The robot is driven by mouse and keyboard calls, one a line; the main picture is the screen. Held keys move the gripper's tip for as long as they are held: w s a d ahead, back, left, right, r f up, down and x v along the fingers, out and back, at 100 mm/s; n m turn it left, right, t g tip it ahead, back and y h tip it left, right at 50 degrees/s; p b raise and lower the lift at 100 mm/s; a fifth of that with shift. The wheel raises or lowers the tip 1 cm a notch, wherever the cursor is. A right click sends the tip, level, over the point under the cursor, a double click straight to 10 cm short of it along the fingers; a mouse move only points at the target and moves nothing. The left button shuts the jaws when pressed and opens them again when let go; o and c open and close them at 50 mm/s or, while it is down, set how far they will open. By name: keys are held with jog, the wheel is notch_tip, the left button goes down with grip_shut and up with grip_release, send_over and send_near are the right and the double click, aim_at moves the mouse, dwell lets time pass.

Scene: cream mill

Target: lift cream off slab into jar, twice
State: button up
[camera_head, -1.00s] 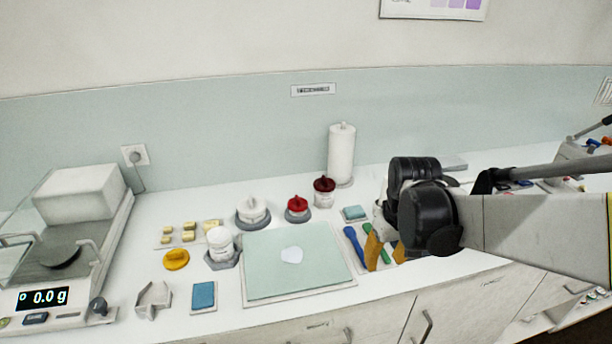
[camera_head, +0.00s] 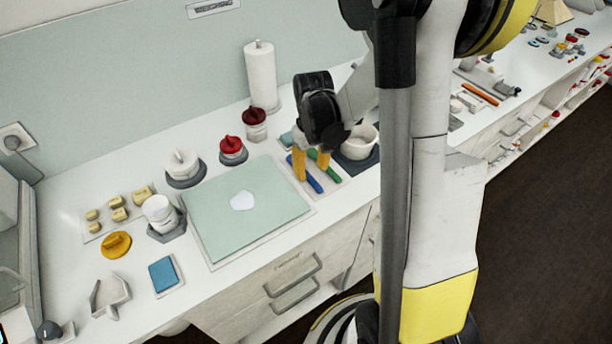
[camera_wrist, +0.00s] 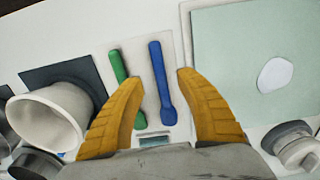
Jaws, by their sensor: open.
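A white blob of cream (camera_head: 242,201) lies on the pale green slab (camera_head: 275,178); the wrist view also shows the cream (camera_wrist: 275,74) at right. A white jar (camera_head: 159,214) stands in a grey hexagonal holder left of the slab; its inside cannot be made out. A blue spatula (camera_head: 309,180) and a green spatula (camera_head: 331,170) lie side by side on a pale tray right of the slab. My gripper (camera_head: 310,174), with yellow fingers, is open and empty above them. In the wrist view, the blue spatula (camera_wrist: 156,65) and green spatula (camera_wrist: 120,70) show between and beyond the fingers.
A white bowl (camera_head: 358,143) stands on a dark mat close right of my gripper. Lidded jars (camera_head: 232,150) and a paper roll (camera_head: 260,75) stand behind the slab. A yellow disc (camera_head: 116,245) and a blue pad (camera_head: 163,274) lie at the front left.

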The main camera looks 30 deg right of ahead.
aim_at(311, 179)
notch_tip(311, 179, down, 4)
jog(key=shift+r+b, duration=0.1)
jog(key=shift+b, duration=0.5)
grip_shut()
jog(key=shift+r, duration=0.1)
